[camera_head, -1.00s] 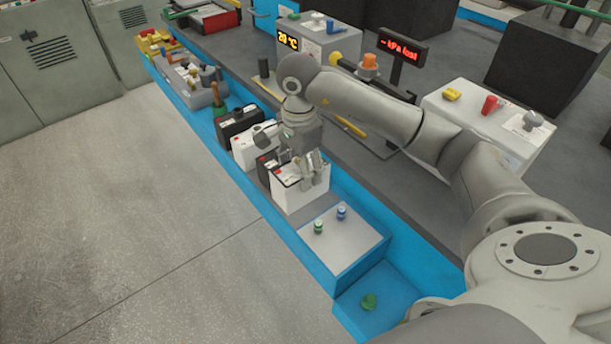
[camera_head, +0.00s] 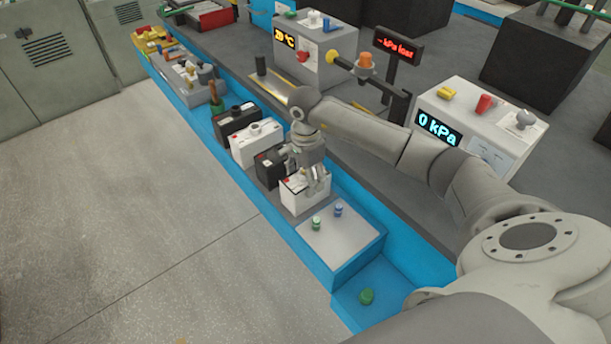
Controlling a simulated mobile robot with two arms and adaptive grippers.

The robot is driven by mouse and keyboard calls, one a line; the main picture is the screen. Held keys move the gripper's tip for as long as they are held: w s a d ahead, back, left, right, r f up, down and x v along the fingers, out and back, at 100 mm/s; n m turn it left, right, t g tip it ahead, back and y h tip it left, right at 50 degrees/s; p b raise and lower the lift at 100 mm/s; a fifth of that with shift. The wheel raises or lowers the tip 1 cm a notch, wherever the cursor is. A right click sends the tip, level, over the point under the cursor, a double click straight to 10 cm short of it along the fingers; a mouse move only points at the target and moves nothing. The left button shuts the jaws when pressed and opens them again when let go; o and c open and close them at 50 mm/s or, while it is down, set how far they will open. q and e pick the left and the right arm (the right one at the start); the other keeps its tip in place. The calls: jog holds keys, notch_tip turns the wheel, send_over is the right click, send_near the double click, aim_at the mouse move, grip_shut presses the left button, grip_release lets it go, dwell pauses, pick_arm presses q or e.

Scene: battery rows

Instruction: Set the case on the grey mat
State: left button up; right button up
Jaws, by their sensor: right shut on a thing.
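A white battery case (camera_head: 302,198) with a dark top edge and a small red mark is at the near end of a row of batteries in the blue trough. My right gripper (camera_head: 316,190) is shut on its top from above. The case looks upright. Its underside is hidden, so I cannot tell whether it touches what lies below. I cannot pick out the grey mat with certainty; it may be under the case. My left gripper is not in view.
A light grey block (camera_head: 342,238) with a green and a blue knob is just in front. A 0 kPa box (camera_head: 482,120) stands right.

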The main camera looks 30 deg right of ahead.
jog(key=shift+f, duration=0.1)
jog(key=o, duration=1.2)
jog(key=shift+r, duration=0.3)
notch_tip(320, 180, up, 12)
jog(key=shift+f+b, duration=0.15)
jog(key=shift+b, duration=0.6)
